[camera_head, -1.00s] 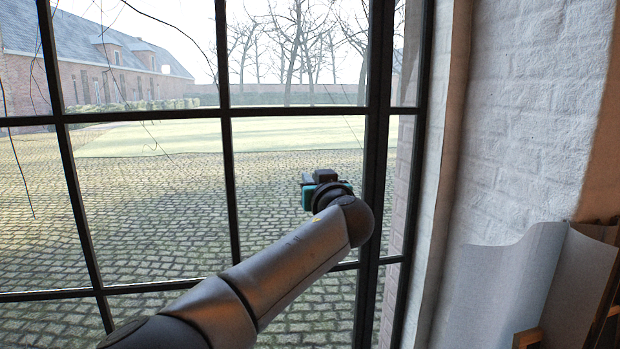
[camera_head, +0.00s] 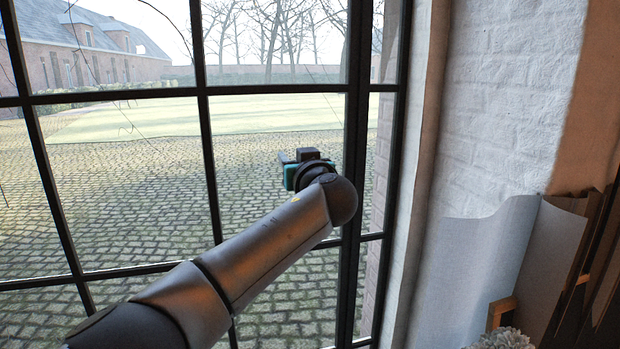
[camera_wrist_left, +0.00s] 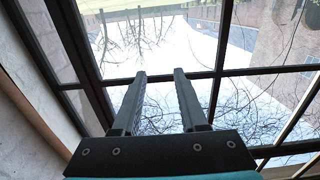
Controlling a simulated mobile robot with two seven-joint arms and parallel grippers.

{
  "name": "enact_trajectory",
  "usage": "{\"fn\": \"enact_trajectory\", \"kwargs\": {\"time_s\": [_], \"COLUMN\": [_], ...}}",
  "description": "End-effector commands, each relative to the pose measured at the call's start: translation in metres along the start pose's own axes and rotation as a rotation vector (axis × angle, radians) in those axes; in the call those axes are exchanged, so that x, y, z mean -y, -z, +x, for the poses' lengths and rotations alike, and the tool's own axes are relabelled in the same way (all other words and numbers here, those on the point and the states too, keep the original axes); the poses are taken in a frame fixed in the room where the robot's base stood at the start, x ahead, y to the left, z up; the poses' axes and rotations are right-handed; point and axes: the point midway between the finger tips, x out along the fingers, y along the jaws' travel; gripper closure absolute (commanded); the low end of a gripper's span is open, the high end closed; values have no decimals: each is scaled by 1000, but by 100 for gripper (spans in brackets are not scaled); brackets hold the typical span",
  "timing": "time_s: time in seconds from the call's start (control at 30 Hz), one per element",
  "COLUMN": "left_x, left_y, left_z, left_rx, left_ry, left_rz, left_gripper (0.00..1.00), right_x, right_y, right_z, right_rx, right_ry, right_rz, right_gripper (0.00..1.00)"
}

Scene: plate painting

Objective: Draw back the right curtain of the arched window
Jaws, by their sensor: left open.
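The window (camera_head: 205,150) has dark metal bars and fills the left and middle of the head view. I cannot make out a curtain in either view; the right side of the window shows bare bars and a pale brick reveal. My left gripper (camera_head: 302,166) is in front of the panes, left of the thick upright bar (camera_head: 354,150). Its fingers are mostly hidden there. The left wrist view, which looks upside down, shows the gripper (camera_wrist_left: 160,76) open, its two fingers apart with nothing between them and window bars beyond. My right gripper is not in view.
The white brick reveal (camera_head: 505,110) stands right of the window. Pale curved sheets (camera_head: 480,262) lean against it at the lower right, with a wooden piece (camera_head: 501,313) beside them. A fuzzy grey thing (camera_head: 503,340) shows at the bottom edge. A cobbled yard lies outside.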

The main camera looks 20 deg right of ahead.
Motion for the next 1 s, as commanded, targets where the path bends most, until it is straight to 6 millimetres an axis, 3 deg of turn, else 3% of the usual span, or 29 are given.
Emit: {"fn": "enact_trajectory", "kwargs": {"time_s": [0.47, 1.0], "left_x": [1, 1], "left_y": [-2, -2], "left_z": [-45, -119], "left_rx": [0, 1], "left_ry": [-1, -1], "left_rz": [-3, -4], "left_gripper": [57, 57], "right_x": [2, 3], "right_y": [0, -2], "right_z": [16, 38], "right_rx": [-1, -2], "right_ry": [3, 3], "right_rz": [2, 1], "right_gripper": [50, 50]}}
